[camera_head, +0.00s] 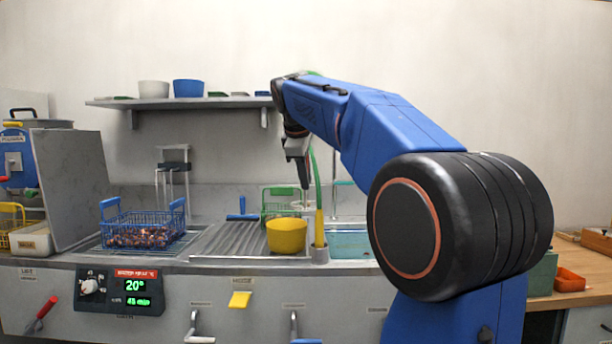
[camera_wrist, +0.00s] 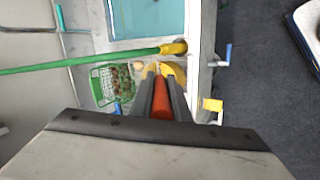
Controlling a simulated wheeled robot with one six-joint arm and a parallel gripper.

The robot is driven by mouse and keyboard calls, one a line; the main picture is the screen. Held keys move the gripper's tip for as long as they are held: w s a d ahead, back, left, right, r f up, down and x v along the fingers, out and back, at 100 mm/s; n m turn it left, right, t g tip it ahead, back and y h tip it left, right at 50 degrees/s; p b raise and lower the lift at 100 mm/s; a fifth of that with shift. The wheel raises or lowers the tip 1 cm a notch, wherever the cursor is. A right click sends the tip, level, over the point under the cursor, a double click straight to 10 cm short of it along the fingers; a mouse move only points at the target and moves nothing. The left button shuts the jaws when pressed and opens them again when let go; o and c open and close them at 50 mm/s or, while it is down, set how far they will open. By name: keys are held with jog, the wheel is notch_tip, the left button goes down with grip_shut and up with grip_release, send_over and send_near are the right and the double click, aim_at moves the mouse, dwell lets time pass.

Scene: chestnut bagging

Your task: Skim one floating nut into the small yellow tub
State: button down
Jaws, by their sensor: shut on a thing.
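The small yellow tub (camera_head: 287,236) stands upright on the ribbed drainboard, and part of it shows beyond my fingers in the wrist view (camera_wrist: 176,71). My gripper (camera_head: 305,186) is pointing down, above and behind the tub. In the wrist view my gripper (camera_wrist: 161,78) is shut on a red-orange handle (camera_wrist: 161,104), seen between the two dark fingers. What its far end carries is hidden. A small pale tan thing (camera_wrist: 150,68) shows just beyond the fingers; I cannot tell what it is. The blue water basin (camera_wrist: 145,18) lies past the tub. I make out no floating nut in it.
A green wire basket (camera_wrist: 113,85) holds nuts beside the tub. A green hose with a yellow base (camera_head: 319,229) rises right of the tub. A blue wire basket (camera_head: 143,227) of nuts stands at left. A shelf (camera_head: 180,103) runs along the wall.

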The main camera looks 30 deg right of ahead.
jog(key=shift+f, duration=1)
jog(key=shift+a+f, duration=0.1)
jog(key=shift+a, duration=0.05)
jog(key=w+a+f+n+g+h, duration=0.4)
jog(key=w+a+h, duration=0.3)
jog(key=a+h, duration=0.4)
jog(key=shift+w+f+n+g+h, duration=0.15)
jog(key=shift+w+n+g+h, duration=0.15)
jog(key=shift+n+g, duration=0.15)
dwell(0.5)
jog(key=shift+a, duration=0.1)
dwell(0.4)
dwell(0.4)
